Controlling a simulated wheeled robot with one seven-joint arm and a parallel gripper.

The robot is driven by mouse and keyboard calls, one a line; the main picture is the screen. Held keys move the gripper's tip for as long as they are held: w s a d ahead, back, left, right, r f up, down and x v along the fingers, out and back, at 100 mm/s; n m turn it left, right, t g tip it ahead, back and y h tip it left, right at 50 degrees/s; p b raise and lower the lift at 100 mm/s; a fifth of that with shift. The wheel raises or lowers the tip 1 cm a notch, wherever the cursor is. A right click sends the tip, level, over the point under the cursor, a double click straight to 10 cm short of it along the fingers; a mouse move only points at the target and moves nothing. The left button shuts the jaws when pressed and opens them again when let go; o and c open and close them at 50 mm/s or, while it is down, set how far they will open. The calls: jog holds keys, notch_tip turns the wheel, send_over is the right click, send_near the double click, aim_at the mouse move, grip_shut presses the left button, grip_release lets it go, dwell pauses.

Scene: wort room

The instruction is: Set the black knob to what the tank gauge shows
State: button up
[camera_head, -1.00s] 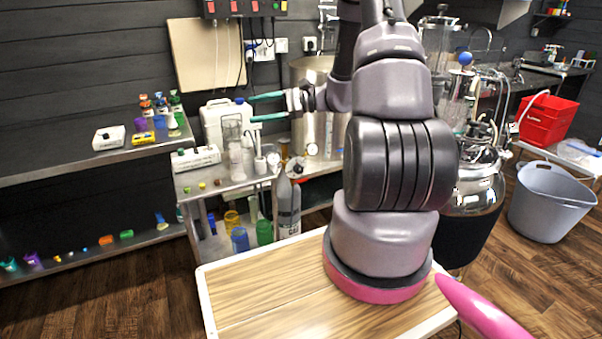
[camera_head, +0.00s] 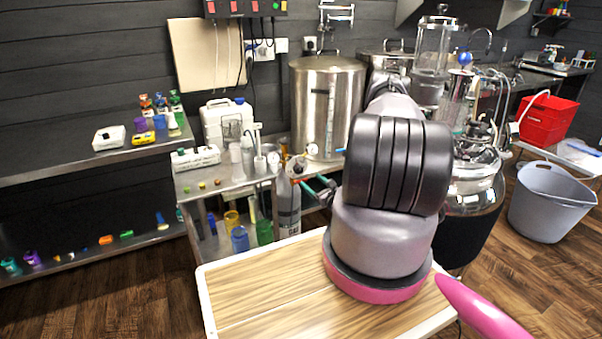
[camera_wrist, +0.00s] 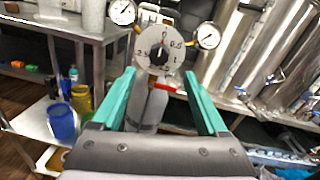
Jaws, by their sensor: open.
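In the wrist view the black knob (camera_wrist: 159,50) sits at the centre of a round grey dial plate (camera_wrist: 148,60) with printed numbers, 0 near the top and 0.5 to the right. Its exact setting is too small to read. One white gauge (camera_wrist: 122,12) is up and left of the dial, another gauge (camera_wrist: 208,36) to its right. Both have needles, but I cannot read their values or tell which is the tank's. My gripper (camera_wrist: 158,73) is open and empty, its teal fingers spread below and either side of the dial, apart from the knob. It also shows in the head view (camera_head: 317,188).
A grey gas cylinder (camera_head: 288,208) stands below the dial, beside the steel bench (camera_head: 215,185). A large steel pot (camera_head: 327,105) stands behind. A red piece (camera_wrist: 165,86) shows between my fingers. Coloured cups (camera_head: 240,238) stand on the lower shelf.

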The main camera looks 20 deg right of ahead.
aim_at(300, 170)
jog(key=w, duration=0.6)
jog(key=w+a, duration=0.1)
jog(key=w, duration=0.2)
grip_shut()
